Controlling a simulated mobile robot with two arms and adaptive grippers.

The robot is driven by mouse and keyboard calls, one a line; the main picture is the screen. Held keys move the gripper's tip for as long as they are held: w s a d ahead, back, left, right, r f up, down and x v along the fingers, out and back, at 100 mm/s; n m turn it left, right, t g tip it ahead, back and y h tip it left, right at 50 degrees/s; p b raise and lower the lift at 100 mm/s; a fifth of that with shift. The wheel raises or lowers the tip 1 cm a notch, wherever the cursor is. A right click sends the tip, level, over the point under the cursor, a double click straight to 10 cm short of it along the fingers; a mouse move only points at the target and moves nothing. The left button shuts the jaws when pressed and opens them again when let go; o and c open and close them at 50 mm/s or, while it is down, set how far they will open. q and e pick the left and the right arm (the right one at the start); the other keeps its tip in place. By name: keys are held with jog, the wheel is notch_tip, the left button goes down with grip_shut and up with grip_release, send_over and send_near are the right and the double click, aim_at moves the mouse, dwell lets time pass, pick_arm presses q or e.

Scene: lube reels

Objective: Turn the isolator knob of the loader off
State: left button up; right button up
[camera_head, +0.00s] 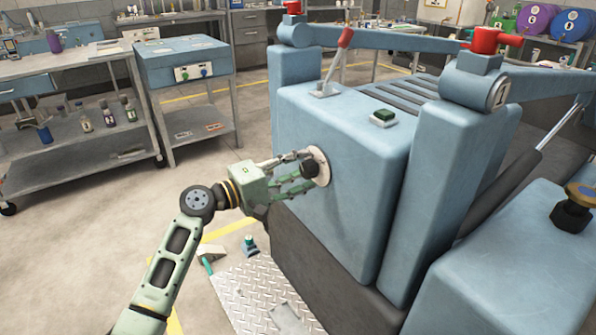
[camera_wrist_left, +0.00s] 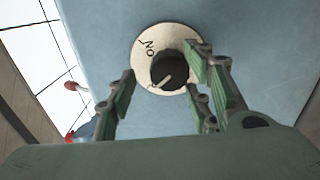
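The isolator knob (camera_wrist_left: 170,70) is black and sits on a round cream plate (camera_wrist_left: 146,44) on the blue side of the loader (camera_head: 340,150). The plate carries a mark that reads "ON" and a pointer line runs near the knob's lower left. In the head view the knob (camera_head: 310,169) shows at the left face of the loader. My left gripper (camera_head: 300,172) is open, its green fingers spread to either side of the knob in the left wrist view (camera_wrist_left: 160,88). I cannot tell whether a finger touches it. My right gripper is not in view.
A red-handled lever (camera_head: 345,38) and a green button (camera_head: 383,117) are on the loader's top. A blue cabinet cart (camera_head: 184,66) and a grey workbench with bottles (camera_head: 66,140) stand at the left. A metal tread plate (camera_head: 250,295) and small tools lie on the floor.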

pick_arm(q)
jog(key=shift+a+f, duration=0.15)
jog(key=shift+f, duration=0.1)
jog(key=shift+s+a, duration=0.1)
jog(key=shift+a, duration=0.05)
jog(key=v, duration=1.1)
jog(key=shift+a, duration=0.2)
jog(key=shift+s, duration=0.15)
